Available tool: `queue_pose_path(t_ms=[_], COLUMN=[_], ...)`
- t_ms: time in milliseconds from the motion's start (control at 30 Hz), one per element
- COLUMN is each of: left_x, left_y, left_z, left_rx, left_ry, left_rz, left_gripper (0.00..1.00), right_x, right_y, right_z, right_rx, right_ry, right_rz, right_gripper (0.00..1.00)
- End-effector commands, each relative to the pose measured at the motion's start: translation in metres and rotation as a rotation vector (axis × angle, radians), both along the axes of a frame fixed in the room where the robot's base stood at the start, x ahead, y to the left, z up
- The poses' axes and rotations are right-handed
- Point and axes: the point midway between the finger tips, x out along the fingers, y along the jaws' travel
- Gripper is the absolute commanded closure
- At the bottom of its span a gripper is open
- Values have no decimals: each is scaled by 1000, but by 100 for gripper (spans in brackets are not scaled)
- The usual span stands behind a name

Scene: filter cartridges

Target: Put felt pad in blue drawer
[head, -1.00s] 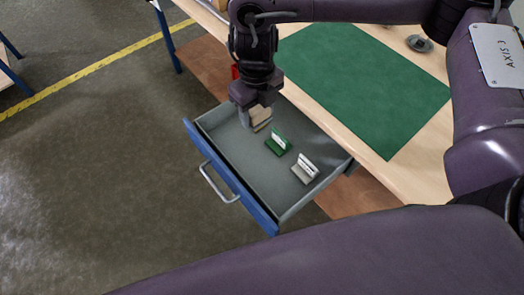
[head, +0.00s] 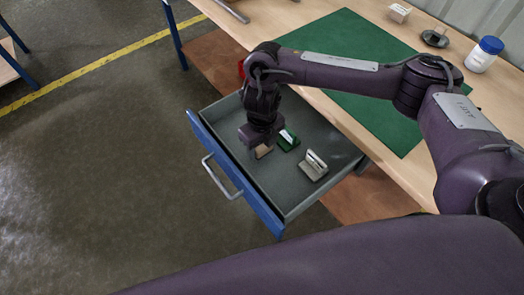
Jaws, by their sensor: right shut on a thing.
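The blue drawer (head: 234,178) is pulled out below the bench top, with a grey inside and a metal bar handle. My right gripper (head: 256,148) points down inside the drawer's front-left part. It is shut on a small tan piece, which looks like the felt pad (head: 264,152). My gripper hides most of the pad, and I cannot tell whether it touches the drawer floor. My left gripper is not in view.
A green mat (head: 335,38), a white jar with a blue lid (head: 484,54) and a dark round part (head: 435,38) are on the bench. The drawer's front right floor is clear.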

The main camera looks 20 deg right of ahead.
Motion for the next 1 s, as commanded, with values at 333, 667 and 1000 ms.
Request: queue_pose_path(t_ms=[333, 667, 1000], left_x=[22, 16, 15], left_y=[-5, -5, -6], left_z=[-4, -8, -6], left_rx=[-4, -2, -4], left_ry=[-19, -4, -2], left_rz=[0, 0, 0], left_gripper=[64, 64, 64], right_x=[0, 0, 0], right_y=[0, 0, 0], right_z=[-27, -31, -30], right_rx=[0, 0, 0], right_ry=[1, 1, 1], right_rz=[-1, 0, 0], right_gripper=[72, 72, 25])
